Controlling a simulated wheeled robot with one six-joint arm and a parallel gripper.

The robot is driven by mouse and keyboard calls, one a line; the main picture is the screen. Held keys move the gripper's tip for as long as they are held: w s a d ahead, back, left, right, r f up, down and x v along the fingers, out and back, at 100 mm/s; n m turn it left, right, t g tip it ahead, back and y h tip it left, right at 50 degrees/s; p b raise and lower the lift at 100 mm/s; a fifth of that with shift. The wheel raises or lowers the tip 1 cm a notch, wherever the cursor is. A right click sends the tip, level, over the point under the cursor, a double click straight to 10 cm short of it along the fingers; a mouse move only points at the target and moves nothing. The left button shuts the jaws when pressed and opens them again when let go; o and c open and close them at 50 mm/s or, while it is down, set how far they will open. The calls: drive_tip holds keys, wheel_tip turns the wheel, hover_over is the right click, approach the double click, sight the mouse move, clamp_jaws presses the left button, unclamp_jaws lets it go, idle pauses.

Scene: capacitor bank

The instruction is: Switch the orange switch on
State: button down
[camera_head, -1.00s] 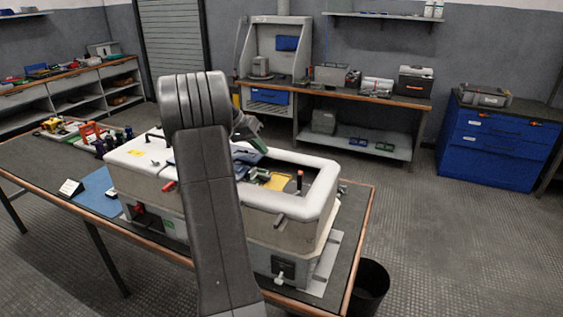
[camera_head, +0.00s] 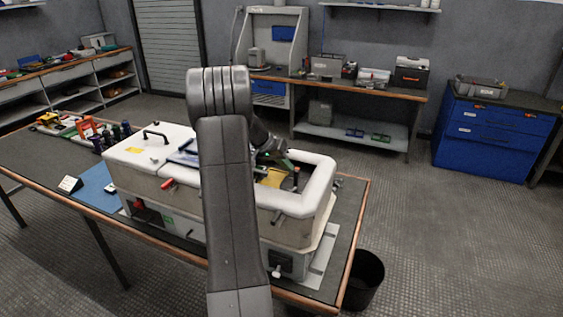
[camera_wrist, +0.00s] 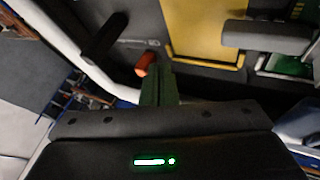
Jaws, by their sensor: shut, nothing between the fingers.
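The orange switch (camera_wrist: 147,63) shows in the wrist view as a small orange knob beside a dark lever (camera_wrist: 104,37), on the dark inner panel of the machine. In the head view my gripper (camera_head: 284,160) is low over the open right part of the white-rimmed capacitor bank (camera_head: 250,230). A dark post with a reddish tip (camera_head: 296,178) stands inside; I cannot tell if it is the switch.
A yellow plate (camera_wrist: 205,30) and a grey bar (camera_wrist: 268,37) lie right of the fingers. The thick white rim (camera_head: 322,185) surrounds the opening. A red handle (camera_head: 168,183) projects from the front. A black bin (camera_head: 363,280) stands beside the table.

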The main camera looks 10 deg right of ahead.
drive_tip(key=shift+s+d+f+b, duration=0.15)
drive_tip(key=shift+s+d+b, duration=0.1)
drive_tip(key=shift+d+b, duration=0.25)
drive_tip(key=shift+s+d+b, duration=0.6)
drive_tip(key=shift+d+b, duration=0.15)
drive_tip(key=shift+b, duration=0.1)
